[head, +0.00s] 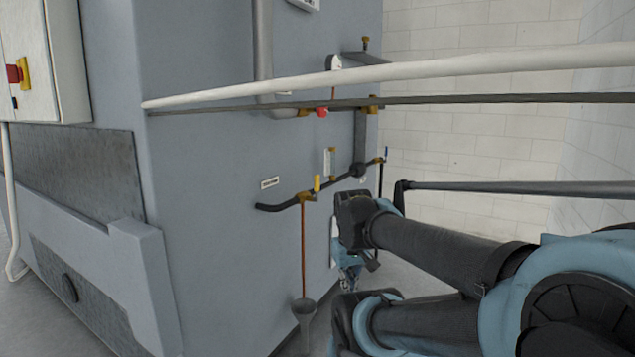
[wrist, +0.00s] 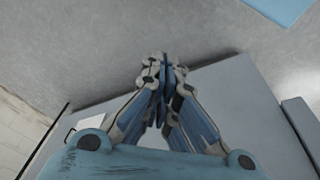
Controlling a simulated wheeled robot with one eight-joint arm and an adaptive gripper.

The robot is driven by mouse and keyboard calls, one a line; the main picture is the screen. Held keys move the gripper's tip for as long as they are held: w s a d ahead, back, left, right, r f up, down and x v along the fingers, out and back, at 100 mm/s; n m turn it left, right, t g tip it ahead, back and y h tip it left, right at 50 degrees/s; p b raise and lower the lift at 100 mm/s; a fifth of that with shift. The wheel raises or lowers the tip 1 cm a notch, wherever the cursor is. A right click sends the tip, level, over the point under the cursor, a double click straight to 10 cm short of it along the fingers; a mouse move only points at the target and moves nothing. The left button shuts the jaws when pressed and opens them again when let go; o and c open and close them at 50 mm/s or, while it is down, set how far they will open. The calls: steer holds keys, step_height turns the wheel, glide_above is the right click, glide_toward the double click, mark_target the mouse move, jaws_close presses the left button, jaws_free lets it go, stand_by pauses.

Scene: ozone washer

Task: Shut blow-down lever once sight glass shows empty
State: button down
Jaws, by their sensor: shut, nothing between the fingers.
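A small yellow lever (head: 317,183) stands upright on a brass valve (head: 305,197) on the dark pipe along the grey machine side. A copper drain pipe (head: 303,245) drops from this valve to a grey funnel (head: 304,310). A narrow sight glass (head: 329,162) with brass fittings stands above the dark pipe; its level is too small to read. My gripper (head: 348,278) is low beside the machine, right of the copper pipe and apart from the lever, partly hidden by my arm. In the wrist view my gripper (wrist: 163,65) has its fingertips together, empty.
A blue lever (head: 386,153) sits at the dark pipe's right end, and a red knob (head: 321,112) is on the pipe above. A white label (head: 270,183) is left of the yellow lever. Long pipes (head: 480,66) cross the upper view.

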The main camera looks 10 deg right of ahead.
steer(key=w+a+r+n+t+h, duration=0.1)
steer(key=w+a+r+n, duration=0.3)
steer(key=w+r+n, duration=0.3)
steer(key=w+a+r+n+t+h, duration=0.2)
steer(key=w+r+n, duration=0.6)
steer(key=w, duration=0.8)
steer(key=w+a+r+n+t+h, duration=0.1)
steer(key=w+a+r+n, duration=0.4)
steer(key=w+n, duration=0.6)
step_height(320, 180, up, 2)
steer(key=shift+w+a+r+t+h, duration=0.15)
steer(key=shift+a+r+t+h, duration=0.2)
steer(key=shift+h, duration=0.25)
steer(key=shift+f, duration=0.15)
glide_toward(316, 189)
steer(key=shift+s+a+f+x, duration=0.1)
steer(key=shift+x, duration=0.85)
steer(key=shift+s+a+f+x, duration=0.1)
steer(key=shift+f+x, duration=0.05)
steer(key=shift+x, duration=0.75)
steer(key=shift+a+f+x, duration=0.1)
steer(key=shift+x, duration=0.85)
steer(key=shift+w+a+r+n, duration=0.1)
steer(key=shift+a+n, duration=0.1)
steer(key=shift+n, duration=0.1)
